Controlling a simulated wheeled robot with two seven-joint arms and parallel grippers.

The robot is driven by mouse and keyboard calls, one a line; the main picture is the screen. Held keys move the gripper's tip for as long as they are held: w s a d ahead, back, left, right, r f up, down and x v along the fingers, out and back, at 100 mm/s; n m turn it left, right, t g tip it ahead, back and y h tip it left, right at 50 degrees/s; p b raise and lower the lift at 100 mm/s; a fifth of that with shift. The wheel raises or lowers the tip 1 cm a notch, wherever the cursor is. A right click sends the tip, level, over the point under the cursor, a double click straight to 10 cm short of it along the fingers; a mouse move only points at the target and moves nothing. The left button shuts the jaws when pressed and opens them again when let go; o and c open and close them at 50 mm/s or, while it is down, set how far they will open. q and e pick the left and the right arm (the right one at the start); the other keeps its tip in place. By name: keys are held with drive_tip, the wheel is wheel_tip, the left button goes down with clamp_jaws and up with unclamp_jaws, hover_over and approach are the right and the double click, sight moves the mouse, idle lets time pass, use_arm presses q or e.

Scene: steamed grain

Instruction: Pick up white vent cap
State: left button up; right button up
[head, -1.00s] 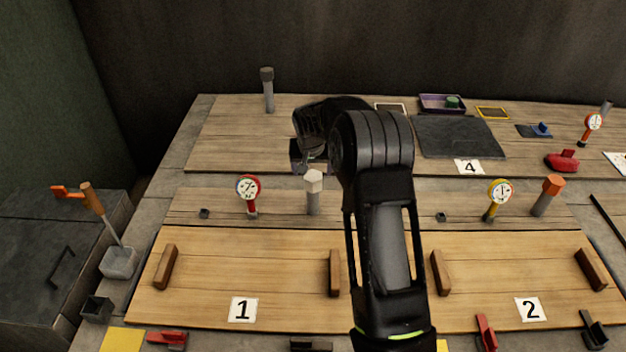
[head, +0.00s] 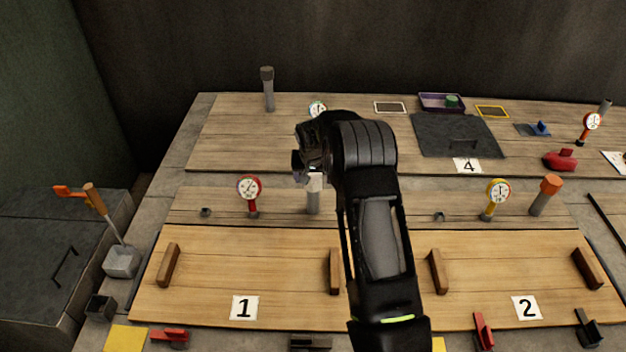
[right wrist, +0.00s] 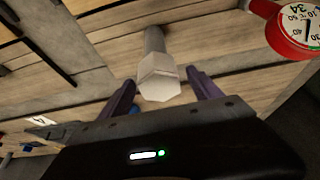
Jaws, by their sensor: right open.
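The white vent cap (head: 314,183) is a pale hexagonal cap on top of a grey upright post (head: 313,203), behind board 1. In the right wrist view the white cap (right wrist: 158,77) lies between the two fingers, with its post running away behind it. My right gripper (head: 303,172) is at the cap in the head view, partly hidden by its own wrist. In the right wrist view my right gripper (right wrist: 163,92) is open, its purplish fingers on either side of the cap with gaps showing. My left gripper is out of view.
A red gauge (head: 250,188) stands left of the post; it also shows in the right wrist view (right wrist: 290,30). A white-faced gauge (head: 317,108) stands behind my gripper. A dark-capped post (head: 267,88) is at the back left. Board 1 (head: 240,270) is mostly bare.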

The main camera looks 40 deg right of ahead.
sight(313, 175)
drive_tip(key=c, duration=1.4)
wheel_tip(313, 175, up, 10)
drive_tip(key=shift+r+b, duration=0.1)
drive_tip(key=shift+b, duration=0.9)
